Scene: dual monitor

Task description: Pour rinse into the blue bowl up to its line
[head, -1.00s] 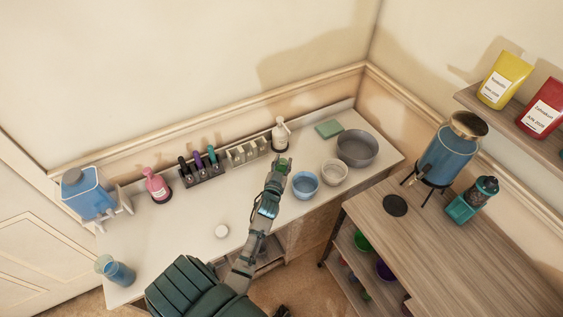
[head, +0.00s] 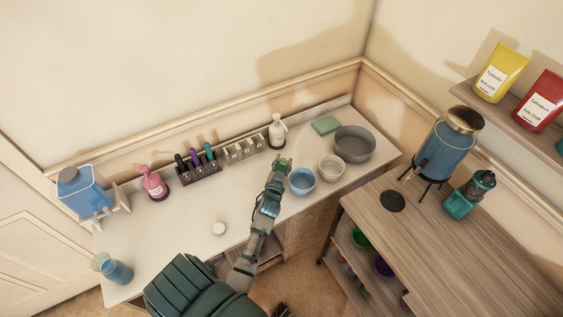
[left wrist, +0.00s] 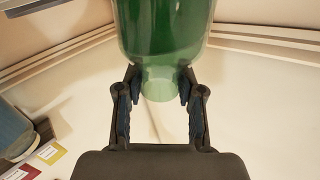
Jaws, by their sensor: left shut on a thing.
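The blue bowl (head: 302,181) stands upright on the white counter, just right of my left gripper. My left gripper (head: 279,167) reaches in from below and is shut on a green bottle (head: 284,161), mostly hidden behind the fingers in the head view. In the left wrist view the green bottle (left wrist: 165,30) fills the top, and its pale neck sits between the fingers (left wrist: 160,105). The bowl's line and its contents cannot be made out. Which container holds the rinse is not readable. My right gripper is not in view.
A white bowl (head: 332,168) and a grey bowl (head: 355,145) stand right of the blue one. A white pump bottle (head: 277,132) and bottle racks line the wall. A blue-filled dispenser (head: 445,150) stands on the wooden table (head: 450,240). The counter's middle-left is mostly clear.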

